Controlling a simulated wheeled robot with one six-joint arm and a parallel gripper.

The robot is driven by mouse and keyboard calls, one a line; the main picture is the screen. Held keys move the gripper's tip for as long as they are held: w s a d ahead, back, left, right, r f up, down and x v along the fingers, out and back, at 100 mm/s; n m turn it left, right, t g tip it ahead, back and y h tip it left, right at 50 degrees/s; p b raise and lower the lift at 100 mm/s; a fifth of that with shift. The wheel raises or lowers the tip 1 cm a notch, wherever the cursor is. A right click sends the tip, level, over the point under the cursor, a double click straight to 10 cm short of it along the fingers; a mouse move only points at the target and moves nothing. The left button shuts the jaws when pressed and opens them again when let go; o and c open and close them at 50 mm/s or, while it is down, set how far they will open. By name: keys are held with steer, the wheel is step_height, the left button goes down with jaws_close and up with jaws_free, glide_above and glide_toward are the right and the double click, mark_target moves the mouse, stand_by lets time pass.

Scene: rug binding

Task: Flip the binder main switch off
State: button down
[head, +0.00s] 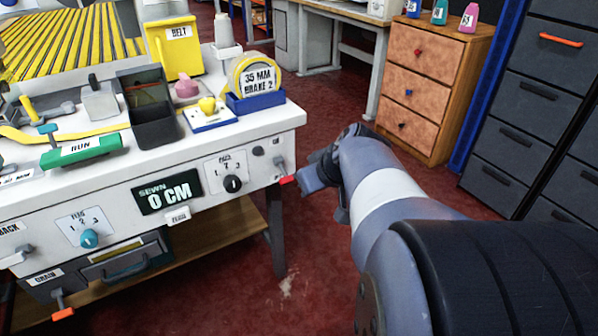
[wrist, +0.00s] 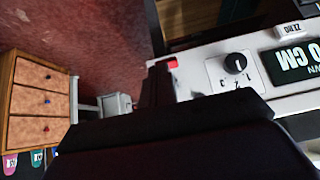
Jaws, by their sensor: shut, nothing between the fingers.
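The binder's white front panel (head: 215,205) carries a small lever with a red tip (head: 287,180) at its right end. No readable label marks it as the main switch. The red tip also shows in the wrist view (wrist: 172,63), right beside the dark fingers (wrist: 156,85). My gripper (head: 308,180) is shut and empty, just right of the lever; I cannot tell whether it touches it. Left of the lever are a numbered black knob (head: 233,184) and the "SEWN 0 CM" display (head: 167,192).
A blue tray (head: 258,103) with a tape roll and a yellow-knobbed box (head: 209,115) sit on the binder top above. An orange-tipped lever (head: 62,314) hangs by the DRAIN label. A wooden drawer cabinet (head: 425,50) stands behind. Red floor is open right of the binder.

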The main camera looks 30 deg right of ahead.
steer(key=s, duration=0.2)
steer(key=s+r, duration=0.1)
steer(key=s, duration=0.2)
steer(key=shift+r+p, duration=0.15)
steer(key=shift+p, duration=0.2)
steer(key=shift+d, duration=0.1)
